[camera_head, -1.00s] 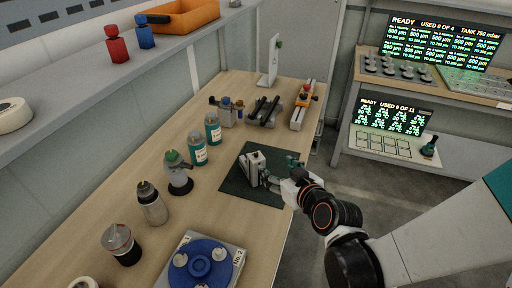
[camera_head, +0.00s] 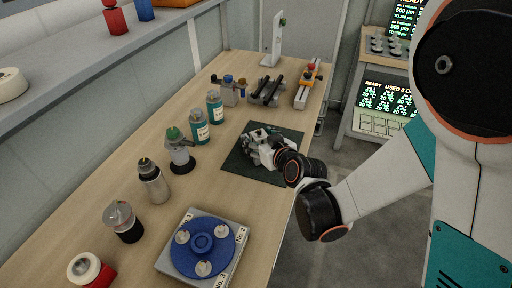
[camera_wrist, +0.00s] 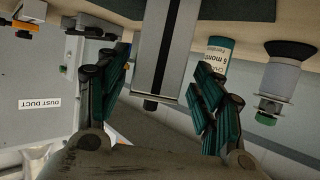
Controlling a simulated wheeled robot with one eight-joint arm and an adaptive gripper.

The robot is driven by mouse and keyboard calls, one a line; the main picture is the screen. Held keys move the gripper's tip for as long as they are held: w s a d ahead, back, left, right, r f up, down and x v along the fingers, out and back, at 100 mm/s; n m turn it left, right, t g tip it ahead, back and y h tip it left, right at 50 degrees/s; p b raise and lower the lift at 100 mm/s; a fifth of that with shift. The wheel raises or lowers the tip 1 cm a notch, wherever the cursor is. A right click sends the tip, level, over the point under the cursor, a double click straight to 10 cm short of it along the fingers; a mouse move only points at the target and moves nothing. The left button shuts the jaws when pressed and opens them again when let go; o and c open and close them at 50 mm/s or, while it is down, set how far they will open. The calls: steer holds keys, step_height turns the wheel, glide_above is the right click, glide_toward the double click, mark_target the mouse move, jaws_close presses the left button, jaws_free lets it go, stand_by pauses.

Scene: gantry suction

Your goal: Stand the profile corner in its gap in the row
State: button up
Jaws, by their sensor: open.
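A grey metal piece with a dark slot, which looks like the profile corner (camera_wrist: 168,45), stands between my gripper's two fingers in the wrist view. My gripper (camera_wrist: 163,70) is open, with one dark green ridged finger on each side and a visible space between each finger and the piece. In the head view my gripper (camera_head: 256,145) is over the dark green mat (camera_head: 238,165) and hides most of the piece. I cannot tell which gap in a row is meant.
Bottles (camera_head: 200,130) and a green-topped dispenser (camera_head: 179,152) stand left of the mat. Behind it are a block with small caps (camera_head: 232,94), black bars (camera_head: 266,92) and an orange-topped rail (camera_head: 308,85). A blue round fixture (camera_head: 202,270) is in front. Wood between mat and fixture is clear.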

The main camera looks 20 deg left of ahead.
steer(key=b+x, duration=0.1)
steer(key=x, duration=0.2)
steer(key=shift+w+f, duration=0.3)
steer(key=shift+w, duration=0.1)
steer(key=shift+c, duration=0.6)
jaws_close()
steer(key=shift+r, duration=0.15)
